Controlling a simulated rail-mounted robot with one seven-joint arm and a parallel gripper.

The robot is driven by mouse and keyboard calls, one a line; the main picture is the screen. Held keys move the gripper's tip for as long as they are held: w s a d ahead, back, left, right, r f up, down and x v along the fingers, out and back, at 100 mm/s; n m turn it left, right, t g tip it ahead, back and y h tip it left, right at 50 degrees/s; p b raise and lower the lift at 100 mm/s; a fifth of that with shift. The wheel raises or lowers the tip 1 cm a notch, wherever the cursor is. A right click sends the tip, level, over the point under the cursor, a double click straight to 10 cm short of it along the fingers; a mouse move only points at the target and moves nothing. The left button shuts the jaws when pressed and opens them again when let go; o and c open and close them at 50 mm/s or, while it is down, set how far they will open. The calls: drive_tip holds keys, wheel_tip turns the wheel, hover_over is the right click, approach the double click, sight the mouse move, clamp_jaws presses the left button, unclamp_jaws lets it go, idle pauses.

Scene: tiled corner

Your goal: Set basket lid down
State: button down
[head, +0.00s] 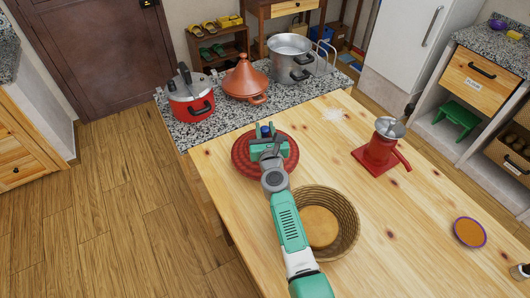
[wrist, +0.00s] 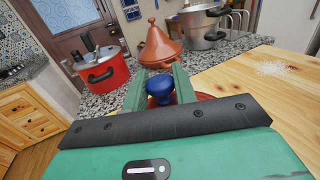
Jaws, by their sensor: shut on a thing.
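The basket lid (head: 242,160) is a round red woven disc near the table's far left corner in the head view. Its blue knob (wrist: 159,87) sits between the green fingers of my gripper (wrist: 158,92), which is shut on it. In the head view my gripper (head: 266,138) covers the middle of the lid. A little red of the lid shows behind the fingers in the wrist view. I cannot tell whether the lid touches the tabletop. The open woven basket (head: 350,210) stands nearer on the table, partly behind my arm.
A red pot (head: 190,97), an orange tagine (head: 245,82) and a steel pot (head: 290,57) stand on the granite counter behind. White grains (head: 334,115) lie on the table.

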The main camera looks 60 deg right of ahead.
drive_tip(key=shift+f, duration=0.25)
wheel_tip(320, 180, down, 4)
drive_tip(key=b, duration=0.3)
drive_tip(key=shift+d, duration=0.1)
drive_tip(key=shift+w+r, duration=0.1)
drive_tip(key=shift+r, duration=0.05)
drive_tip(key=c, duration=1.1)
unclamp_jaws()
